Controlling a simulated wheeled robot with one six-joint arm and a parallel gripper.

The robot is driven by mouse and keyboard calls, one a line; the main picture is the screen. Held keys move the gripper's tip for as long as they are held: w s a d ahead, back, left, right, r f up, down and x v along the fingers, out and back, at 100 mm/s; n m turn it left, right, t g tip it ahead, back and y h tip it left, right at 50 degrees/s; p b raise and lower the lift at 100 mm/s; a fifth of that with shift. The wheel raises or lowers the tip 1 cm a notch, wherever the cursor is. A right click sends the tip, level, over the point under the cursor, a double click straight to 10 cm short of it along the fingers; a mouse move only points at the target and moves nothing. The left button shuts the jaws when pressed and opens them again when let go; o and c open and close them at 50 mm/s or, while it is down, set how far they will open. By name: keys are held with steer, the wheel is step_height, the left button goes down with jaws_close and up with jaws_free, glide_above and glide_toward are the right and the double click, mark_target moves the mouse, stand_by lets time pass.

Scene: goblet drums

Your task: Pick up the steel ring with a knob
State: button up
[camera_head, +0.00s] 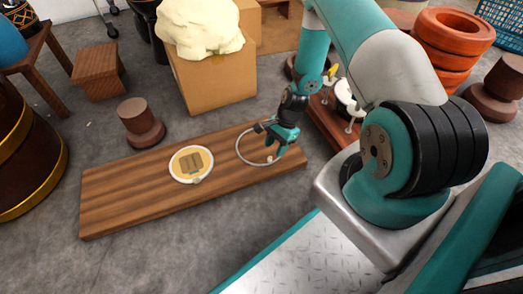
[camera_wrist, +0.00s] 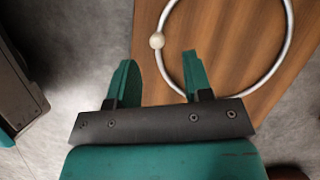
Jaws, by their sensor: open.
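The steel ring (camera_head: 237,150) lies on the right part of a low wooden board (camera_head: 125,195). It is a thin grey hoop, and in the wrist view (camera_wrist: 290,40) it runs past the top edge. Its pale round knob (camera_wrist: 157,41) sits on the hoop's left side, just beyond my fingertips and between their lines. My gripper (camera_wrist: 158,58) is open and empty. In the wrist view its right finger overlaps the inside of the hoop and its left finger is outside it, over grey floor. In the head view my gripper (camera_head: 284,143) is over the ring's right side, hiding part of it.
A white-rimmed round disc (camera_head: 191,164) lies on the board left of the ring. A cardboard box (camera_head: 215,82) with a cream cloth stands behind. A reddish low stand (camera_head: 325,118) with white items is close to my gripper's right. Bare board lies at the left.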

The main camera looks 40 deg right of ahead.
mark_target(270, 157)
steer(key=b+x, duration=0.4)
steer(key=x, duration=0.1)
steer(key=shift+s+a, duration=0.15)
steer(key=shift+r, duration=0.2)
jaws_close()
